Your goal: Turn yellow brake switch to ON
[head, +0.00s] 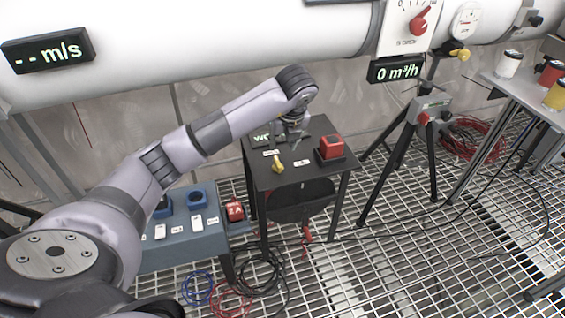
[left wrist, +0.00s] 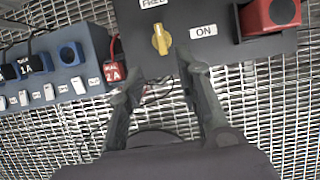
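The yellow brake switch (head: 278,165) is a small knob on the black table in the head view. In the left wrist view the yellow switch (left wrist: 161,39) stands upright in the picture, in line with the FREE label (left wrist: 153,3) above it. The ON label (left wrist: 203,31) is to its right. My left gripper (head: 293,130) is over the black table; its fingers are hard to make out in the head view. In the left wrist view the left gripper (left wrist: 163,80) has its fingers spread, with nothing between them, and the switch shows beyond the tips. My right gripper is not in view.
A red block-like device (head: 331,148) sits right of the switch on the black table (head: 300,178). A blue-grey panel box (head: 190,235) with sockets stands to the left. A tripod (head: 405,150) stands to the right. Cables lie on the grated floor; a white pipe runs above.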

